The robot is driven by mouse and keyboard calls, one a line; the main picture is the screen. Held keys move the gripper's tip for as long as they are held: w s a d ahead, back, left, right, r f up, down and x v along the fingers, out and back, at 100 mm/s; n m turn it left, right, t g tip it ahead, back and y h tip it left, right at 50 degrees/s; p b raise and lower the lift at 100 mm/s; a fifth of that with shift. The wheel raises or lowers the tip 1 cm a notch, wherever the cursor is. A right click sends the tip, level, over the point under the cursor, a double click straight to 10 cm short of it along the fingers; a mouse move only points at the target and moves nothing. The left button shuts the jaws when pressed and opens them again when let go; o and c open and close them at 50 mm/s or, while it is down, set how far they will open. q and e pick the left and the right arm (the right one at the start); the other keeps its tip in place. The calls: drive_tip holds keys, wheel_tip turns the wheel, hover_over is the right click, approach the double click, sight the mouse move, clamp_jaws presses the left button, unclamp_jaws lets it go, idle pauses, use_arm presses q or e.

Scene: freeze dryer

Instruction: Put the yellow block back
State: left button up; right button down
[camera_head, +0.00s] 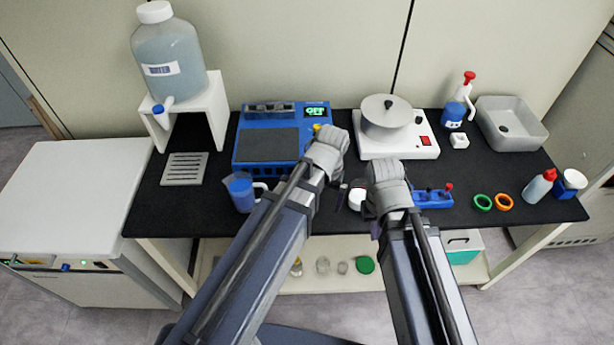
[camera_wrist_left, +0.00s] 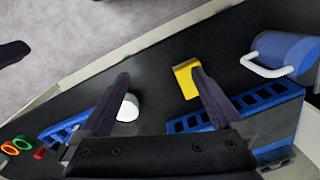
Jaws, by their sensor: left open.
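The yellow block (camera_wrist_left: 186,79) lies on the black tabletop in the left wrist view, beside the tip of one finger of my left gripper (camera_wrist_left: 161,74). I cannot tell whether the finger touches the block. In the head view my left arm covers that spot, and I cannot make out the block there. My right gripper (camera_head: 386,182) hangs over the table to the right of the left one.
A blue machine (camera_head: 268,146) with slotted sides stands behind. A blue pitcher (camera_head: 241,193) with a white handle stands left of my left arm. A white round object (camera_wrist_left: 128,107) sits near the other finger. A blue rack (camera_head: 432,198) and two rings (camera_head: 483,202) lie right.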

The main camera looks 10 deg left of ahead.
use_arm(q)
drive_tip(key=s+d+m, duration=0.3)
drive_tip(key=s, duration=0.3)
drive_tip(key=shift+s+d, duration=0.2)
drive_tip(key=shift+s, duration=0.05)
drive_tip(key=shift+c, duration=0.2)
idle(1.4)
